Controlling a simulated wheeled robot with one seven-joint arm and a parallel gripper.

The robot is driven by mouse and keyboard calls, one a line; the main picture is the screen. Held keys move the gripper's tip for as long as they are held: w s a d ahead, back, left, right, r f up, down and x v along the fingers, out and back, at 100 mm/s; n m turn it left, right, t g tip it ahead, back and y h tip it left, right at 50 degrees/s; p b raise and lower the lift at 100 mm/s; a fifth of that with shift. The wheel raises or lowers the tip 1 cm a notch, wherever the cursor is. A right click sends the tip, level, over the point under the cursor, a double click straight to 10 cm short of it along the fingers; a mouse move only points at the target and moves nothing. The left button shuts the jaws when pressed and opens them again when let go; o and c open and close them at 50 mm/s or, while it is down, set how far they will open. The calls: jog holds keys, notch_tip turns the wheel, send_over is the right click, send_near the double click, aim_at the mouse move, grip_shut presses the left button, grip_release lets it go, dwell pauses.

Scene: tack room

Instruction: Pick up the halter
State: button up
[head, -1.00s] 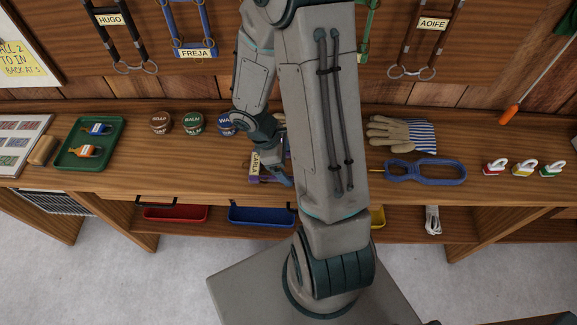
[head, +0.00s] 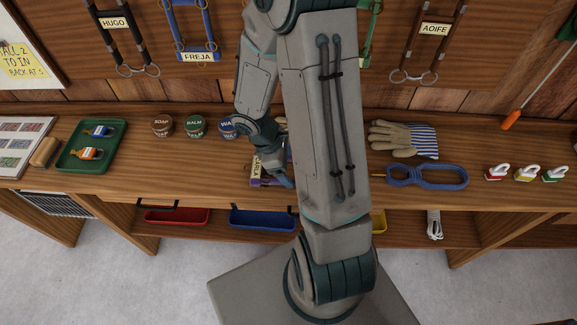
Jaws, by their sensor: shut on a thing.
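A purple halter (head: 268,182) with a cream label reading CARLA (head: 257,168) is at the middle of the wooden bench, partly hidden behind my arm. My gripper (head: 284,176) is at this halter, shut on it, with its fingers pointing down toward the bench. My forearm hides the halter's right side, and I cannot tell whether it is clear of the bench top. Other halters hang on the wall: a black one labelled HUGO (head: 130,38), a blue one labelled FREJA (head: 174,30), a brown one labelled AOIFE (head: 412,40), and a green one (head: 367,40) mostly hidden.
Red (head: 178,217) and blue (head: 262,219) bins sit below.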

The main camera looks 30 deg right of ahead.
notch_tip(320, 180, up, 4)
jog(key=shift+r+p, duration=0.2)
jog(key=shift+p, duration=0.3)
jog(key=s+d+r+p, duration=0.1)
jog(key=s+d+r, duration=0.5)
jog(key=s+d, duration=0.2)
jog(key=shift+d+r, duration=0.35)
jog(key=shift+r, duration=0.05)
